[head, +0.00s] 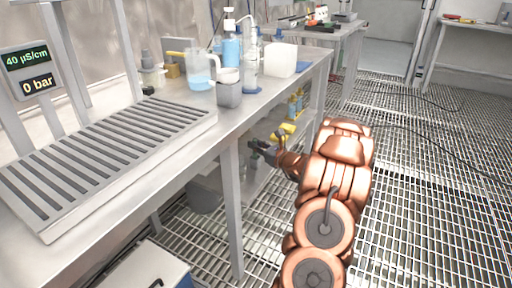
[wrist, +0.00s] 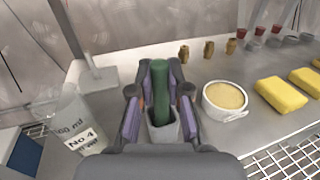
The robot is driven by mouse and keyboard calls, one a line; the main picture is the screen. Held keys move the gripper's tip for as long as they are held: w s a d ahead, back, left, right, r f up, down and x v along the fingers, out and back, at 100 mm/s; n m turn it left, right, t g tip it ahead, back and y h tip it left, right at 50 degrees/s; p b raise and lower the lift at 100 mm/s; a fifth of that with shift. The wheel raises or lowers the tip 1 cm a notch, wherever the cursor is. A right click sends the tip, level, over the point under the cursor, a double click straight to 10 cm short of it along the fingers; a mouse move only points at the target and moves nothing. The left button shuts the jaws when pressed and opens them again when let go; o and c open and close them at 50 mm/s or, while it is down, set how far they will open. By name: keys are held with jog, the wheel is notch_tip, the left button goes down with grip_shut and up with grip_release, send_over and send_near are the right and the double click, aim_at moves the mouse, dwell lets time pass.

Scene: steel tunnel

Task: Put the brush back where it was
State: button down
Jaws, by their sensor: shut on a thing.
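In the wrist view my gripper (wrist: 160,100) is shut on a green upright thing, which I take to be the brush (wrist: 159,78). Its lower end is at a small grey square cup (wrist: 163,133) between my fingers. I cannot tell whether it rests on the cup's bottom or is held above it. The bristles are not visible. In the head view my gripper (head: 262,150) is low beside the bench, at the lower shelf; the brush cannot be made out there.
Close to my fingers are a white bowl (wrist: 226,99) on the right and a beaker marked No 4 (wrist: 82,122) on the left. Yellow blocks (wrist: 281,95) lie farther right. Several brass fittings (wrist: 208,48) stand behind. The bench top (head: 210,118) is above my gripper.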

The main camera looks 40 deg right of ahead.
jog(key=c, duration=1.6)
grip_release()
jog(key=shift+f, duration=0.1)
jog(key=o, duration=0.5)
jog(key=shift+c, duration=0.2)
jog(key=shift+r, duration=0.2)
jog(key=s+p, duration=0.3)
jog(key=s, duration=0.9)
jog(key=shift+p, duration=0.35)
jog(key=shift+r, duration=0.1)
